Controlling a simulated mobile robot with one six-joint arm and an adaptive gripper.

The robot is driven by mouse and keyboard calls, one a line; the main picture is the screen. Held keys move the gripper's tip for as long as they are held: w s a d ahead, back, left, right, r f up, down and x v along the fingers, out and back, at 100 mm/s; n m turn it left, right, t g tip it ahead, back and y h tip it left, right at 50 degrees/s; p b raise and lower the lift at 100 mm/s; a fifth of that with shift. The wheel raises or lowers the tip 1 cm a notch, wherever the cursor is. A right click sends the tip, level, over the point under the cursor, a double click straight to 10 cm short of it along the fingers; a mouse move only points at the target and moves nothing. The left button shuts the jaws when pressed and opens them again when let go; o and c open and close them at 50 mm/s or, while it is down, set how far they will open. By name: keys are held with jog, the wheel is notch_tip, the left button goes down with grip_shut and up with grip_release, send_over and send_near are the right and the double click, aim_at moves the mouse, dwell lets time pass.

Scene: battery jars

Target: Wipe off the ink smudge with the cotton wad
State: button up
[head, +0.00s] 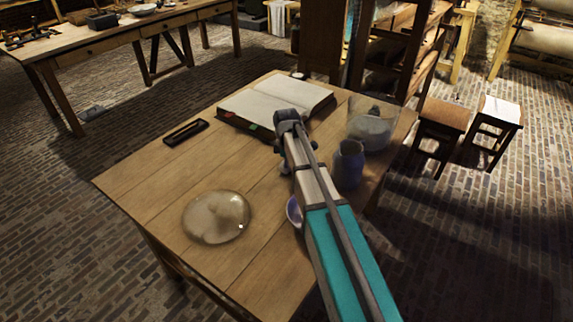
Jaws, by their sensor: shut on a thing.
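My gripper (284,164) is over the middle of the wooden table, just in front of the open book (262,101). My wrist and arm cover most of it. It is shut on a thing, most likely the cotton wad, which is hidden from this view. No ink smudge can be made out on the visible pages or table top; my arm hides part of both. A clear glass jar (371,128) with pale, whitish contents stands at the right, beyond my arm.
A blue jar (348,166) stands close to the right of my arm. A blue-rimmed dish (293,211) is partly behind my arm. A round glass lid (217,217) lies front left. A dark pen tray (185,132) lies at the left edge. The table's (150,186) left-middle is clear.

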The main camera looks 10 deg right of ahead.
aim_at(281, 175)
jog(key=shift+s, duration=0.1)
jog(key=shift+s+a+r, duration=0.1)
jog(key=shift+s+a, duration=1.1)
jog(key=shift+a, duration=0.05)
jog(key=shift+s+a, duration=1.25)
jog(key=shift+w, duration=0.1)
jog(key=shift+w+d, duration=1.2)
jog(key=shift+d, duration=0.05)
jog(key=shift+w+d, duration=0.1)
